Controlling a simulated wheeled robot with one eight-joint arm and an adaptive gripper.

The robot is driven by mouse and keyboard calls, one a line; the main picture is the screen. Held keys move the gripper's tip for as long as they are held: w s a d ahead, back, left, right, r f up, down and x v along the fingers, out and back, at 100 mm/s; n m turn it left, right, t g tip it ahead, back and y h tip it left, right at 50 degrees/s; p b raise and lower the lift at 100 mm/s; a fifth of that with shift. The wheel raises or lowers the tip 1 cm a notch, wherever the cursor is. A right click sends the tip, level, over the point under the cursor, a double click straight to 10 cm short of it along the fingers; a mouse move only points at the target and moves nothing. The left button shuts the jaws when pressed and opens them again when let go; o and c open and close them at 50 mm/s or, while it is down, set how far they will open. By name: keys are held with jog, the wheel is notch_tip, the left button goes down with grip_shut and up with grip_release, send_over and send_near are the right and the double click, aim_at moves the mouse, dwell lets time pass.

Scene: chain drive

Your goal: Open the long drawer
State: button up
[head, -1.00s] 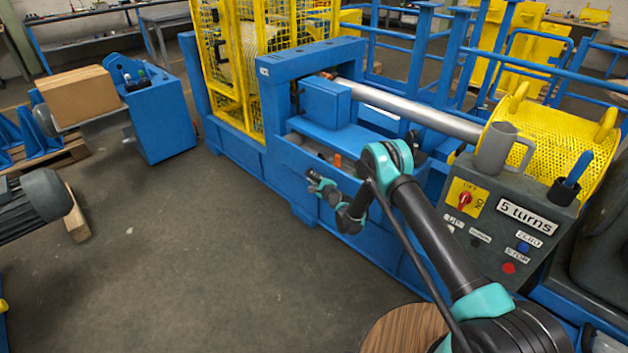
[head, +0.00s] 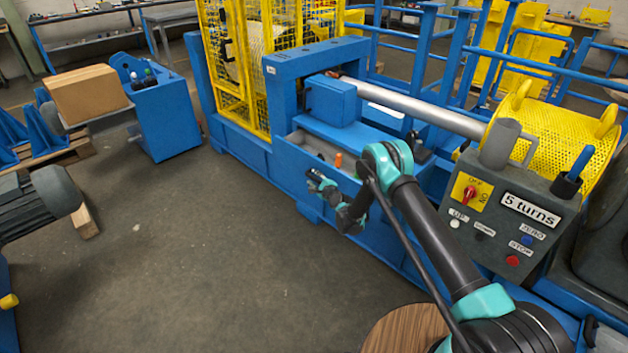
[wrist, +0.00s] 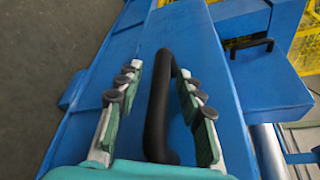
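A black bar handle (wrist: 158,105) stands on a long blue face (wrist: 195,35) in the wrist view. I take this face to be the long drawer's front; its outline is not clear in the head view. My gripper (wrist: 160,82) is open, with one padded finger on each side of the handle. Small gaps show between fingers and bar. In the head view my gripper (head: 318,183) is low at the front side of the blue machine (head: 285,165); the handle is too small to tell there.
A second black handle (wrist: 250,45) is on a blue box (head: 330,101) on the machine. An orange item (head: 338,160) shows in the recess above my gripper. A control box (head: 510,215) with a grey mug (head: 498,145) is at right.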

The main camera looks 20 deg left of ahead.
aim_at(314, 161)
jog(key=shift+r, duration=0.15)
notch_tip(314, 161, up, 10)
jog(key=shift+f, duration=0.15)
dwell(0.3)
